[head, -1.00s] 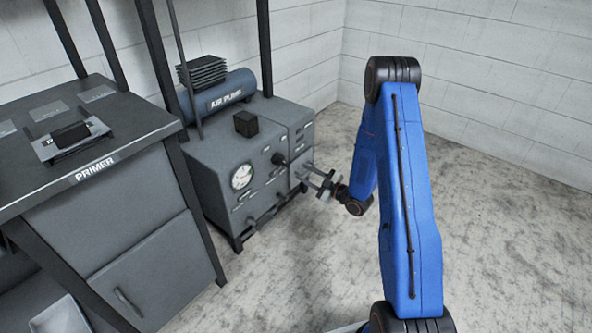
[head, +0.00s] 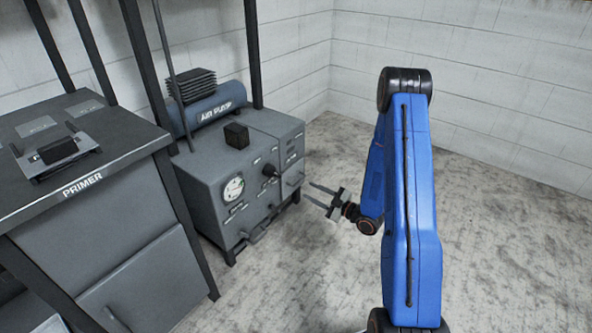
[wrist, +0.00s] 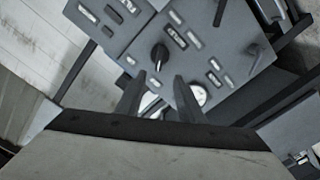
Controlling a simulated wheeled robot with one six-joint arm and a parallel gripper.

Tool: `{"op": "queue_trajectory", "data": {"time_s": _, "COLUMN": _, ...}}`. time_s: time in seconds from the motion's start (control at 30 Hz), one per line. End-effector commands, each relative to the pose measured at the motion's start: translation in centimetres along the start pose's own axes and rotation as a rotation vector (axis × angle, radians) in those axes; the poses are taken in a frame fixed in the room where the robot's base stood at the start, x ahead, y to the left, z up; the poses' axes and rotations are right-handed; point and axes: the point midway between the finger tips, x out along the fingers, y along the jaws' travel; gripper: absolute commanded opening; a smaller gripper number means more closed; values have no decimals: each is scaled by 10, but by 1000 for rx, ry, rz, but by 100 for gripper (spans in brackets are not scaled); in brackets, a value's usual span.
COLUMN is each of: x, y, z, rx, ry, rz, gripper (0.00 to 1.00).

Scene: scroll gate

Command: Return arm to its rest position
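My blue arm (head: 411,200) stands folded at the right of the head view. My gripper (head: 316,194) points left toward the grey air pump machine (head: 215,185), with clear floor visible between them. Its two fingers are apart and nothing shows between them. In the wrist view the gripper fingers (wrist: 157,95) are also spread, with the machine's front panel (wrist: 215,45) beyond them. The panel carries a round gauge (head: 233,188) and a black knob (head: 269,170).
A grey bench labelled PRIMER (head: 83,186) stands at the left, with a small device (head: 57,150) on top. A blue air pump tank (head: 209,110) and a black block (head: 237,135) sit on the machine. The concrete floor (head: 510,230) on the right is clear up to the white walls.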

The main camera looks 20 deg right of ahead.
Motion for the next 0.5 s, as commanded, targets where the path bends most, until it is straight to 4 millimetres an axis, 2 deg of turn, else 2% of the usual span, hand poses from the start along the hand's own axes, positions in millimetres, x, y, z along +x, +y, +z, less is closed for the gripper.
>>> {"op": "queue_trajectory", "data": {"time_s": 0.27, "x": 7, "y": 9, "z": -6, "rx": -17, "ry": -42, "rz": -17, "gripper": 34}}
{"op": "queue_trajectory", "data": {"time_s": 0.5, "x": 20, "y": 39, "z": -25, "rx": -57, "ry": -201, "rz": -54, "gripper": 34}}
